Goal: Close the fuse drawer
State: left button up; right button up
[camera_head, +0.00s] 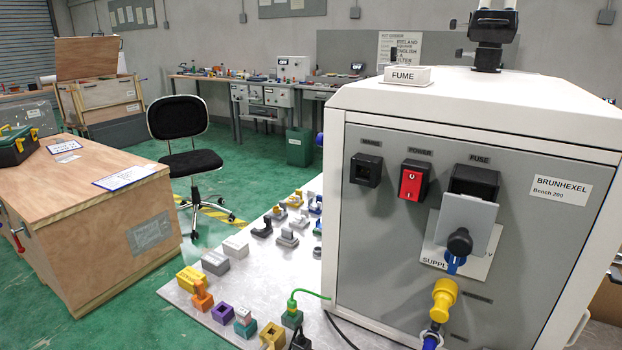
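The fuse drawer (464,212) is on the grey front of the Brunhexel machine (380,260), under the FUSE label. Its light grey front plate with a black round knob (460,241) stands out from the black housing (474,181), so the drawer looks open. The plate hides part of the white supply label (478,266) behind it. A blue piece (455,263) shows just below the knob. How far the drawer is out is hard to tell from this angle. Neither of my grippers can be made out in the head view.
A yellow plug (443,299) sits below the drawer. A red power switch (412,181) and a black mains socket (365,170) are to its left. A grey table (180,293) with several connectors lies left of the machine. A black fitting (492,28) stands on top.

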aim_at(465, 224)
jog(key=z, duration=0.8)
